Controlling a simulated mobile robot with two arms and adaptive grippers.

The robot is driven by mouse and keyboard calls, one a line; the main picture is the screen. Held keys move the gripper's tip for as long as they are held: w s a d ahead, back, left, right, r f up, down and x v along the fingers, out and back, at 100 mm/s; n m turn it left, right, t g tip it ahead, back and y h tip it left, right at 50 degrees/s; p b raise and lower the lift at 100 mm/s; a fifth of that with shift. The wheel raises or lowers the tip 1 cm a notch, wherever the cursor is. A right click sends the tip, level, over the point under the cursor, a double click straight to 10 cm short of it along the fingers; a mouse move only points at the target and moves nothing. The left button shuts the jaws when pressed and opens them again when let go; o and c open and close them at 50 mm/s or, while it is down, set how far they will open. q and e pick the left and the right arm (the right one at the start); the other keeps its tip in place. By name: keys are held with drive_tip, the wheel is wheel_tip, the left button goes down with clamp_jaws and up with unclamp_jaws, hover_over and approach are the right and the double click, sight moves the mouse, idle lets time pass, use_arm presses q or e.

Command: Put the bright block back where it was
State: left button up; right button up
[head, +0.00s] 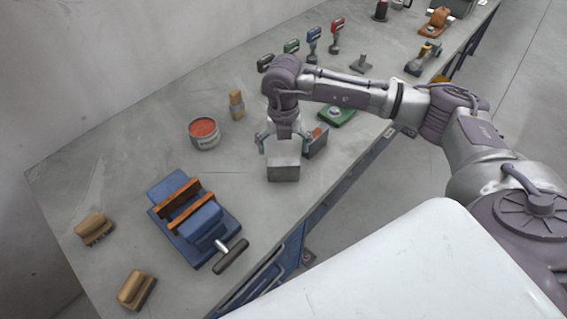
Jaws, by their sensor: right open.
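The bright block (284,172) is a silvery metal cube on the grey workbench (190,85), near its front edge. My right gripper (284,147) points down at the block, with one finger on each side of its upper part. It is open. I cannot tell whether the fingertips touch the block. A blue vise (207,222) with orange-brown jaws and a dark handle stands to the left of the block. Nothing is between its jaws. My left gripper is not in view.
A dark angled piece (317,142) stands close right of the block, with a green item (336,116) behind it. A red-filled can (204,133) and wooden piece (237,105) stand left. Several power tools (313,44) stand farther back.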

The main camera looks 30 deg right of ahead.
sight(283, 162)
drive_tip(key=shift+r+b, duration=0.45)
drive_tip(key=shift+r, duration=1.7)
